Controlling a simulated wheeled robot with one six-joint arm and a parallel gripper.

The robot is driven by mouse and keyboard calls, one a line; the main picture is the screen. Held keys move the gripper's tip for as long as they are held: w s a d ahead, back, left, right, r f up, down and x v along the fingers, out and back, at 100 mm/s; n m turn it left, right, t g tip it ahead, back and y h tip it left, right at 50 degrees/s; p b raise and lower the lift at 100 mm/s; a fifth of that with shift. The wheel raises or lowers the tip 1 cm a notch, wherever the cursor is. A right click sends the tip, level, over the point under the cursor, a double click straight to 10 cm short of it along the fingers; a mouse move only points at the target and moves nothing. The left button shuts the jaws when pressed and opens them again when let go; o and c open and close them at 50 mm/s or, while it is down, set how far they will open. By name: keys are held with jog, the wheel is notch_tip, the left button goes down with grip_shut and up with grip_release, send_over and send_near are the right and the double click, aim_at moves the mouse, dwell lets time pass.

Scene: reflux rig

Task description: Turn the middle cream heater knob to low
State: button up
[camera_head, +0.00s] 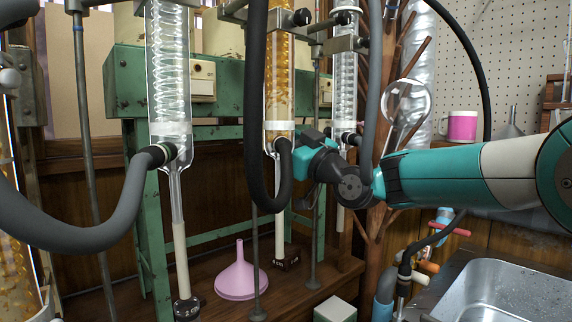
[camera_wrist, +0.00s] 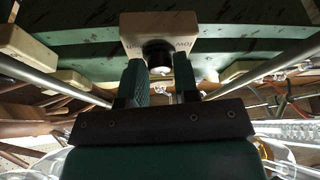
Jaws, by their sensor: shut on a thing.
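The knob's pointer and exact setting cannot be made out. In the head view, my gripper (camera_head: 308,152) reaches in from the right, behind the amber-filled condenser (camera_head: 280,75) and black hose. Its fingertips and the middle knob are hidden there.
Other cream heater boxes sit on the green frame (camera_head: 125,85), at left (camera_head: 202,80) and right (camera_head: 326,92). Glass condensers (camera_head: 168,75) and grey hoses (camera_head: 80,235) crowd the front. A pink funnel (camera_head: 237,278) stands below; a metal sink (camera_head: 510,295) is at lower right.

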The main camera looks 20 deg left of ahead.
jog(key=shift+n+g+b, duration=0.4)
jog(key=shift+n+b, duration=0.4)
jog(key=shift+n, duration=0.1)
jog(key=o, duration=0.9)
jog(key=shift+r+p, duration=0.15)
jog(key=shift+p, duration=0.25)
